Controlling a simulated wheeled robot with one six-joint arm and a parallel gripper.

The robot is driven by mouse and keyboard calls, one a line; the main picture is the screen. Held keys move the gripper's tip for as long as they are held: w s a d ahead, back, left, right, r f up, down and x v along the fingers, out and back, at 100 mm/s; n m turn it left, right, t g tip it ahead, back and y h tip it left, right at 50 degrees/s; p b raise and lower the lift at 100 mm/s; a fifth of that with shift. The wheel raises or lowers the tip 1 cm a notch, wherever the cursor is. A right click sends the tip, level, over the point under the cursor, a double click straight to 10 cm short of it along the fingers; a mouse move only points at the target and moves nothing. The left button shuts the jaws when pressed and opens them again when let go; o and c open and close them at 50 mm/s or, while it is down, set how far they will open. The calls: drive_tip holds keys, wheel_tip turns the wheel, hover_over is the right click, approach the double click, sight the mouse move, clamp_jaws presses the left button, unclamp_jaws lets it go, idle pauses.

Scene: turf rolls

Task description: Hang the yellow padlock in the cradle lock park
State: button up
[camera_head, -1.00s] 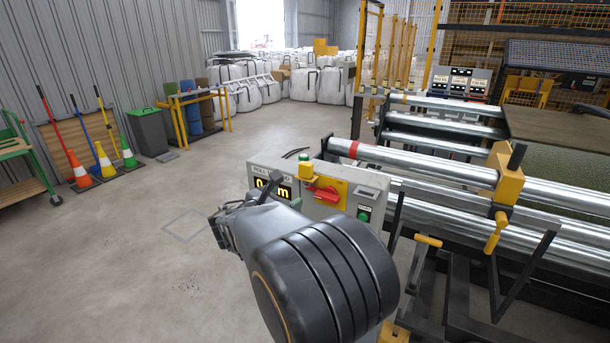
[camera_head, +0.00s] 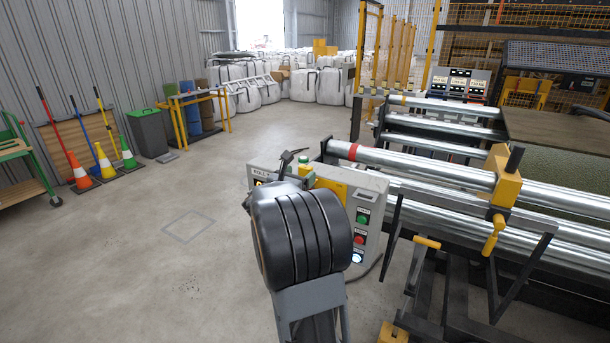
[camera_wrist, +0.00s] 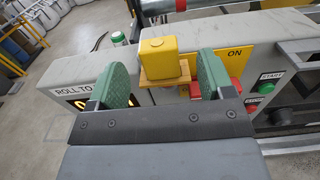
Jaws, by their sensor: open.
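The yellow padlock (camera_wrist: 158,58) shows in the wrist view as a blocky yellow body at the front of the grey control console (camera_wrist: 232,38), above a yellow ledge or bracket (camera_wrist: 166,86). My gripper (camera_wrist: 161,74) is open, with one green finger pad on each side of the padlock. A gap shows at each side; contact cannot be told. The padlock's shackle is not clearly visible. In the head view my wrist covers most of this area. The cradle lock park cannot be made out with certainty in either view.
The console (camera_head: 350,185) carries a red switch handle (camera_wrist: 231,92) beside the padlock, a green-topped button (camera_wrist: 118,38) and push buttons. Steel rollers (camera_head: 430,165) and a black frame with yellow handles (camera_head: 427,242) stand to the right. Open floor (camera_head: 170,270) lies left.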

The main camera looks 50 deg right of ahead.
sight(304, 171)
drive_tip(key=shift+p+x, duration=0.5)
drive_tip(key=shift+x, duration=1.75)
drive_tip(key=shift+a, duration=0.1)
drive_tip(key=shift+c, duration=0.3)
drive_tip(key=c, duration=1)
